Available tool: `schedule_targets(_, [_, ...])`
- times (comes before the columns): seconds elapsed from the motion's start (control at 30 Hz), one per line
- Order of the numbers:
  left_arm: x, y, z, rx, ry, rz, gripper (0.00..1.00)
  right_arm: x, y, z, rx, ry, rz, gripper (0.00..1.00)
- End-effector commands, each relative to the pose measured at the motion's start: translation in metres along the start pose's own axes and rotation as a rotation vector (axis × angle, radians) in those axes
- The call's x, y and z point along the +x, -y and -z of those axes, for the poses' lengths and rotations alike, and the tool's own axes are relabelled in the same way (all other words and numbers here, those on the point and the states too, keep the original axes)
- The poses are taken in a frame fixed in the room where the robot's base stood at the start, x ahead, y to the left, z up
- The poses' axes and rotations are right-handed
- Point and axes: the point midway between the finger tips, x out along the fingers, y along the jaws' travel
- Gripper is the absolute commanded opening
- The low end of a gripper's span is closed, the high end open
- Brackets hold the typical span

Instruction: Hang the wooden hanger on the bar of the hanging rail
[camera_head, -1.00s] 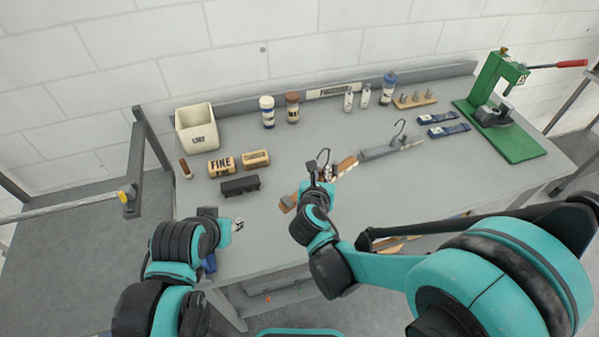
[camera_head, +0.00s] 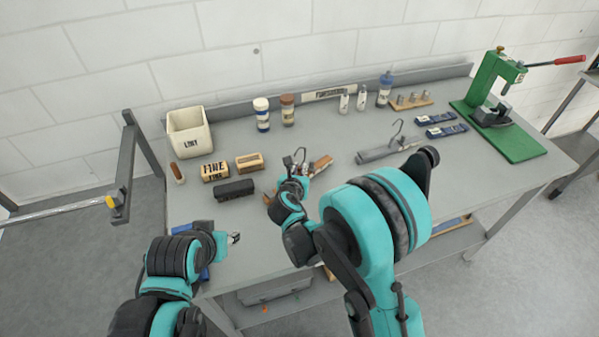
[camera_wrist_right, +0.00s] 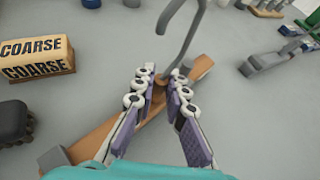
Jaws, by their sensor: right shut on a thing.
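The wooden hanger (camera_head: 321,164) has a brown body and a grey metal hook. My right gripper (camera_head: 293,181) is shut on it near the base of the hook, and the gripper hides part of its middle. In the right wrist view, the fingers (camera_wrist_right: 160,92) are on both sides of the hanger body (camera_wrist_right: 201,69), and the hook (camera_wrist_right: 190,32) rises beyond them. I cannot tell how far it is above the bench. The rail's metal bar (camera_head: 62,213) is at the far left. My left gripper (camera_head: 234,238) is near the bench's front left; its jaws are too small to judge.
The bench (camera_head: 330,217) holds a white bin (camera_head: 189,133), a dark brush (camera_head: 234,190), labelled blocks (camera_head: 214,171), bottles (camera_head: 262,114) and a green press (camera_head: 497,110). A grey hanger (camera_head: 385,154) lies to the right. The rail's dark frame (camera_head: 126,172) stands beside the bench's left edge.

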Motion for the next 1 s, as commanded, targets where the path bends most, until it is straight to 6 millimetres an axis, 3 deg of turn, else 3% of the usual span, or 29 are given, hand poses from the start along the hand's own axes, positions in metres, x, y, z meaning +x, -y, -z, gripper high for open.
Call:
schedule_targets(0.37, [0.004,0.0,-0.003,0.0,0.0,0.0,0.39,0.003,0.0,0.006,0.0,0.001,0.0,0.0])
schedule_targets(0.4, [0.004,0.0,-0.003,0.0,0.0,0.0,0.39,0.003,0.0,0.006,0.0,0.0,0.0,0.15])
schedule_targets(0.47, [0.003,0.0,-0.002,0.0,0.0,0.0,0.39,0.002,0.0,0.005,0.0,0.0,0.0,0.31])
schedule_targets(0.5, [0.003,0.0,-0.002,0.0,0.0,0.0,0.39,0.002,0.0,0.005,0.0,0.0,0.0,0.33])
schedule_targets(0.87, [-0.001,0.0,0.001,0.0,0.0,0.0,0.39,0.0,0.0,0.001,0.0,0.0,0.0,0.33])
schedule_targets(1.0, [-0.004,0.0,0.003,0.0,0.0,0.0,0.39,-0.021,-0.001,0.001,-0.002,0.0,-0.003,0.33])
